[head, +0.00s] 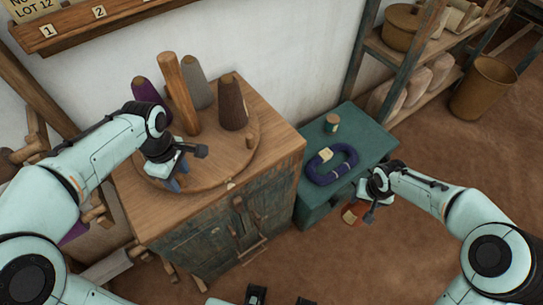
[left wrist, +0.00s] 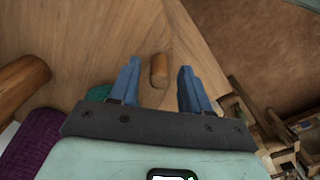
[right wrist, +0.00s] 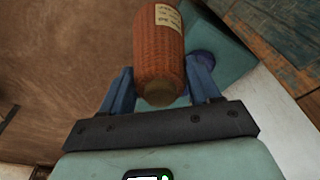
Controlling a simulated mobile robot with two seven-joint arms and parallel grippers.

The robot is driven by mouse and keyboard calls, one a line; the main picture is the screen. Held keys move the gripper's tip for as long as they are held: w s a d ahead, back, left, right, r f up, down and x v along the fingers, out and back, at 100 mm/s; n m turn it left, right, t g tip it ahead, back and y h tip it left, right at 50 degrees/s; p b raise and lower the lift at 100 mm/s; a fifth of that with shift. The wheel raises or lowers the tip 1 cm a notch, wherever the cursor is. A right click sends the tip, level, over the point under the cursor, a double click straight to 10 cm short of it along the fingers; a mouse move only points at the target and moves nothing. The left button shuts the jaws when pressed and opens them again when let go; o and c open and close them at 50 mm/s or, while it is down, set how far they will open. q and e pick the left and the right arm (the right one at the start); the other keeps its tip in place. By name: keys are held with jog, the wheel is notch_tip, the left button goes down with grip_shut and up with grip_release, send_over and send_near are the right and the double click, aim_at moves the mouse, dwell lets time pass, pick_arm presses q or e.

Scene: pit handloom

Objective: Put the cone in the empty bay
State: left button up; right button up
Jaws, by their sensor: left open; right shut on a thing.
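The rust-coloured cone (right wrist: 160,50) with a paper label is between the fingers of my right gripper (right wrist: 160,90), which is shut on it. In the head view my right gripper (head: 360,205) is beside the green table, and a little of the cone (head: 349,216) shows below it. A round wooden turntable (head: 215,172) bears a purple cone (head: 147,92), a grey cone (head: 197,84) and a brown cone (head: 231,103) around a post (head: 178,92). My left gripper (head: 175,184) is open above its near left part. A short wooden peg (left wrist: 159,70) shows between its fingers.
The turntable sits on a wooden cabinet (head: 265,205). The green table (head: 372,147) beside it holds a dark blue coil (head: 333,172) and a small tin (head: 331,122). Shelves (head: 375,50) and a bin (head: 484,86) stand at the back right. Open floor lies at right.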

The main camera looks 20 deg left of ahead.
pick_arm(q)
jog(key=shift+f, duration=0.65)
grip_shut()
